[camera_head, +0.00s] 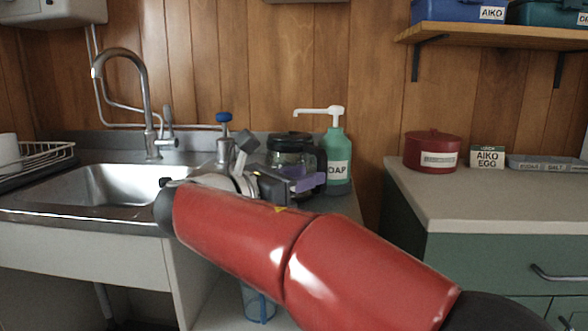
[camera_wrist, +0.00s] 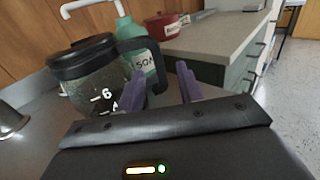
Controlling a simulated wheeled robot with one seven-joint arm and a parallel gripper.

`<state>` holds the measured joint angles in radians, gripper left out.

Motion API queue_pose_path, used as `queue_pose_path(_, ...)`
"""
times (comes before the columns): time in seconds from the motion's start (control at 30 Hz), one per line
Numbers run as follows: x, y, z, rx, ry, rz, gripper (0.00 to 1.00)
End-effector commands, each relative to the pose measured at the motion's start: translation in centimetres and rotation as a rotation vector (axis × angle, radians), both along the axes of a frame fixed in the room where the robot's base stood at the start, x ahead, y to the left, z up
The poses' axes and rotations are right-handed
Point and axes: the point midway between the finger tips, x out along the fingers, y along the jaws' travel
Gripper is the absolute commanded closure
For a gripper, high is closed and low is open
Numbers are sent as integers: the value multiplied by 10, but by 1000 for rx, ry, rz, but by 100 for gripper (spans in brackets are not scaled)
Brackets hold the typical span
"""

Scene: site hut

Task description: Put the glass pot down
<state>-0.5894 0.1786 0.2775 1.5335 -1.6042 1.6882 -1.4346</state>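The glass pot (camera_head: 286,155) has a black lid and a black handle. It stands upright on the counter beside the sink, in front of the green soap bottle. In the wrist view the pot (camera_wrist: 98,85) is at the left, with markings on its glass, and its handle curves toward my gripper. My gripper (camera_wrist: 161,82) has two purple fingers spread apart, with the handle's outer part showing between them and gaps on both sides. In the head view the gripper (camera_head: 304,184) is in front of the pot and hides its lower part, so its base is hidden there.
The green soap bottle (camera_head: 338,158) stands close behind the pot. The steel sink (camera_head: 118,185) and tap (camera_head: 148,105) are to the left.

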Motion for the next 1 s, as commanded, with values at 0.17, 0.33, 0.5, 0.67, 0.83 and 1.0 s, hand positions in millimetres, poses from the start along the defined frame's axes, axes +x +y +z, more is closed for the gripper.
queue_pose_path(0.17,18,-20,-2,-1,1,-5,64)
queue_pose_path(0.33,32,-34,-2,0,0,-2,64)
queue_pose_path(0.5,35,-36,-2,-1,1,0,64)
queue_pose_path(0.67,35,-36,-2,-1,1,0,70)
queue_pose_path(0.83,35,-36,-2,-1,1,0,92)
queue_pose_path(1.0,35,-36,-2,-1,1,0,100)
